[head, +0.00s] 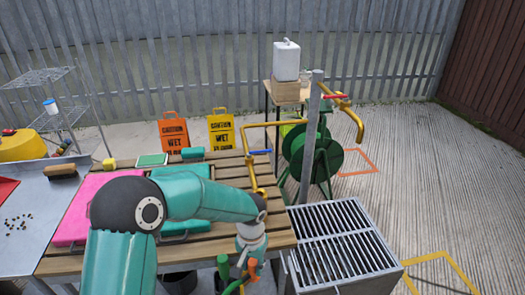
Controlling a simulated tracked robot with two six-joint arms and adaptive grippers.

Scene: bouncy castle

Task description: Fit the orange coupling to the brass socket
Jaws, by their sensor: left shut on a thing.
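My left gripper (249,257) points down over the front right corner of the slatted table. It is shut on the orange coupling (253,266), which shows as a small orange piece at the jaws. A green hose (224,268) rises beside it. A brass-yellow pipe (246,150) runs left from the grey post and bends down; its lower end (260,192) is above the table, beyond my gripper and apart from the coupling. I cannot clearly make out the socket's mouth. My right gripper is not in view.
The slatted wooden table (222,174) carries a pink case (75,222) and teal cases. A grey post (311,140) stands behind a metal grate (335,240) at right. A green hose reel (318,155) is behind it. Open concrete lies to the right.

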